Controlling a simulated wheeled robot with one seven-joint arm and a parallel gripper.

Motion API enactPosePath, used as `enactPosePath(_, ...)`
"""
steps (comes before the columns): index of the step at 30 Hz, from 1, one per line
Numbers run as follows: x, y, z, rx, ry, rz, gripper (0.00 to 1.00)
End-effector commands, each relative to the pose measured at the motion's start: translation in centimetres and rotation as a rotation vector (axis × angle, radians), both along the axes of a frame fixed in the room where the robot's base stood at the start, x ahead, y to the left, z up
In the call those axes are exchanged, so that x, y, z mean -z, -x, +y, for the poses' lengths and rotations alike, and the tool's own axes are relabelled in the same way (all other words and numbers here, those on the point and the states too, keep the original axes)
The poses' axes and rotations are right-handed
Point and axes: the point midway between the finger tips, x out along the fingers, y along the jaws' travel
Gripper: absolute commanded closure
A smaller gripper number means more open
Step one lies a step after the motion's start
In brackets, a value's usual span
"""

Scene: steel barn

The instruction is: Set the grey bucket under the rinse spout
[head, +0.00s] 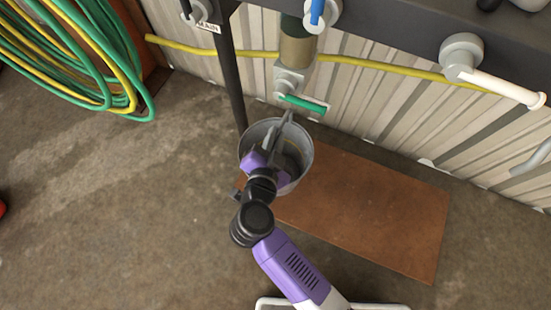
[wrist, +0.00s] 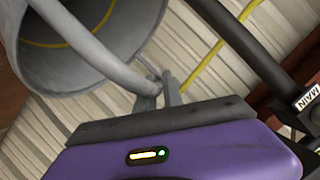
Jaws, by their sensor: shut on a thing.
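The grey bucket (head: 306,160) is in the middle of the head view, below a grey tap with a green lever (head: 303,103). In the wrist view the bucket (wrist: 100,45) shows its open mouth, with a yellow line inside. My gripper (head: 287,120) reaches over the bucket; in the wrist view its fingers (wrist: 161,92) are shut on the bucket's grey handle (wrist: 100,50). My gripper and wrist hide part of the bucket's mouth. I cannot tell whether its base touches the floor. No label reading "rinse" is legible.
A brown board (head: 370,205) lies on the floor right of the bucket. A dark post (head: 231,80) stands close left of it. A yellow hose (head: 390,68) crosses the corrugated wall. A white-levered tap (head: 500,88) is at right; coiled hoses (head: 75,50) hang left.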

Motion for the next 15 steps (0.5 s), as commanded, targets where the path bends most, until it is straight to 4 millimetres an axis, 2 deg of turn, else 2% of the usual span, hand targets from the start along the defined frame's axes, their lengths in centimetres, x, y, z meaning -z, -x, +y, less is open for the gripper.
enactPosePath(1, 1.5, 0.0, 0.0, -0.001, 0.002, 0.0, 1.0)
enactPosePath(4, 3.4, 0.0, 0.1, -0.003, 0.001, 0.0, 1.0)
enactPosePath(11, 5.3, 0.0, 0.0, 0.0, 0.0, -0.001, 1.0)
enactPosePath(15, 7.3, 0.0, 0.1, -0.003, 0.001, -0.002, 1.0)
